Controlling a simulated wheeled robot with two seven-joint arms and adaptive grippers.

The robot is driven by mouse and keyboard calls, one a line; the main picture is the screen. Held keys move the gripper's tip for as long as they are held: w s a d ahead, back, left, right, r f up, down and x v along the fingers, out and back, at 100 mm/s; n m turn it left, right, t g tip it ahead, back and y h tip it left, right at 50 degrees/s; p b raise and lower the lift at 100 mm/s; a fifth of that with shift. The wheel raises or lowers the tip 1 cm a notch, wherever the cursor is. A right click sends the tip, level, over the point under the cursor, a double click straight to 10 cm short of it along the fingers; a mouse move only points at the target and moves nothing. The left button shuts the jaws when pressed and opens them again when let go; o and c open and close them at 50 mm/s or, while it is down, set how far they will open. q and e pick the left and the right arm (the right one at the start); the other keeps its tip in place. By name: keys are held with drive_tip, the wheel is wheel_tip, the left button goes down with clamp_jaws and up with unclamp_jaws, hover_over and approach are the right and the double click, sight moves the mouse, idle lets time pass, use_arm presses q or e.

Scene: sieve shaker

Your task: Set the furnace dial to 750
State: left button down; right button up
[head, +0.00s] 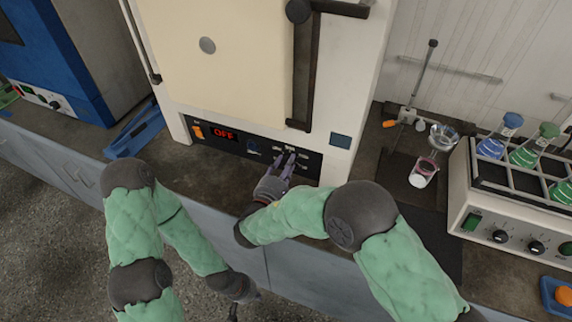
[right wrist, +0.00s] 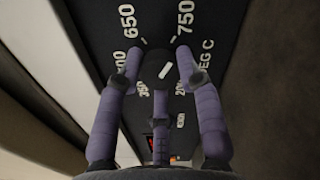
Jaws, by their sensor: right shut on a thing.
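The furnace (head: 225,60) is the large cream cabinet in the head view. Its black control panel (head: 225,143) has a red display reading OFF. My right gripper (head: 288,162) is at the right part of this panel. In the right wrist view its purple fingers (right wrist: 160,65) are shut around the round dark dial (right wrist: 158,60). The dial's white mark slants from lower left to upper right, its upper end toward the 750 side. Labels 650 and 750 show above the dial; some others are partly covered by fingers. My left gripper (head: 236,305) hangs low in front of the bench, its fingers unclear.
A sieve-like glass funnel stand (head: 410,115) and a rack of colored flasks (head: 480,180) stand right of the furnace. A blue cabinet (head: 65,60) and a blue tray (head: 135,130) are at left. Some bare counter lies before the furnace.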

drive_tip(key=o, duration=1.1)
drive_tip(key=shift+o, duration=0.2)
drive_tip(key=v, duration=1.2)
drive_tip(key=shift+f, duration=0.1)
